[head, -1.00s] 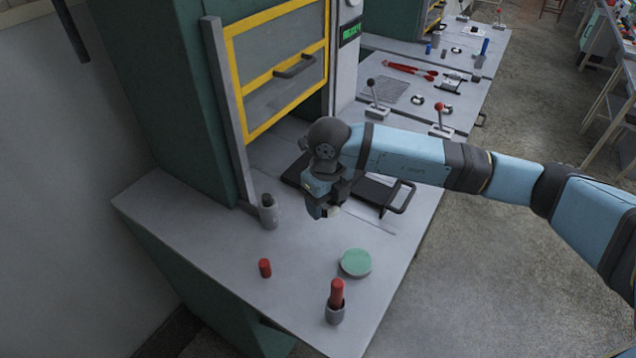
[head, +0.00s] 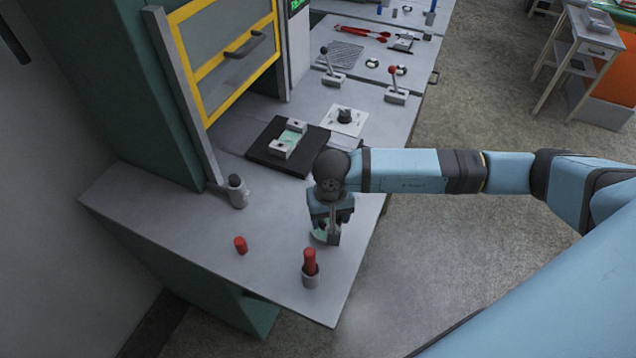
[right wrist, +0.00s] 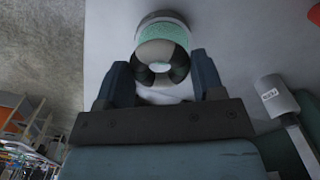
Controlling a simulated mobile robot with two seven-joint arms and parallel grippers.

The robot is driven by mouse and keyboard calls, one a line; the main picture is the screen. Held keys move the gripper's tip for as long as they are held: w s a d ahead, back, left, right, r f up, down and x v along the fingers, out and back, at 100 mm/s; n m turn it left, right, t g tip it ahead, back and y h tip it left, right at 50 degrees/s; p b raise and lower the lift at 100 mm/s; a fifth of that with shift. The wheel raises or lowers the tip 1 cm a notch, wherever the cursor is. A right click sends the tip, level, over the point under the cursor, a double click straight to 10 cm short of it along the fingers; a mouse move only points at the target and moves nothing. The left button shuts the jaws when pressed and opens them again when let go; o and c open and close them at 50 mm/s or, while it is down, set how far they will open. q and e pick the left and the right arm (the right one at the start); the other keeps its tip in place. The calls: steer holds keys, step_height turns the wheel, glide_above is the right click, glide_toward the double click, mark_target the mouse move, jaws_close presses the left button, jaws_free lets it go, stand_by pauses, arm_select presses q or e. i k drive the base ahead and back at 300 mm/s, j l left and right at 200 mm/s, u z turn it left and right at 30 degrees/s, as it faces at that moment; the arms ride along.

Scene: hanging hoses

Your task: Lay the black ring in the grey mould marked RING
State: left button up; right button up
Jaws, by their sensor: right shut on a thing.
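My right gripper (head: 326,232) hangs over the near part of the bench, with its arm coming in from the right. It is shut on a black ring (right wrist: 178,68), seen between the fingers in the right wrist view with pale patches on it. A round grey piece with a green top (right wrist: 166,28) is just beyond the ring; in the head view the gripper mostly covers it. A pale block with a green middle (head: 290,138) sits on a black plate (head: 262,158) under the press. No RING marking is legible. My left gripper is not in view.
A grey cup with a red rod (head: 310,262) stands at the near edge, and a red cylinder (head: 240,245) left of it. A grey holder (head: 237,192) stands by the press column. A white plate with a dark knob (head: 345,118) and levers (head: 333,78) are further back.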

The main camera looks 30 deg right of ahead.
mark_target(289, 140)
steer(key=l+u, duration=0.3)
steer(key=l, duration=0.15)
steer(key=l+u, duration=0.65)
steer(key=l, duration=0.25)
steer(key=k+l+u, duration=0.1)
steer(key=l+u, duration=0.2)
steer(key=k+l+u, duration=0.15)
steer(key=l+u, duration=0.2)
steer(key=l, duration=0.15)
steer(key=k+l+u, duration=0.45)
steer(key=l+u, duration=0.15)
steer(key=l, duration=0.15)
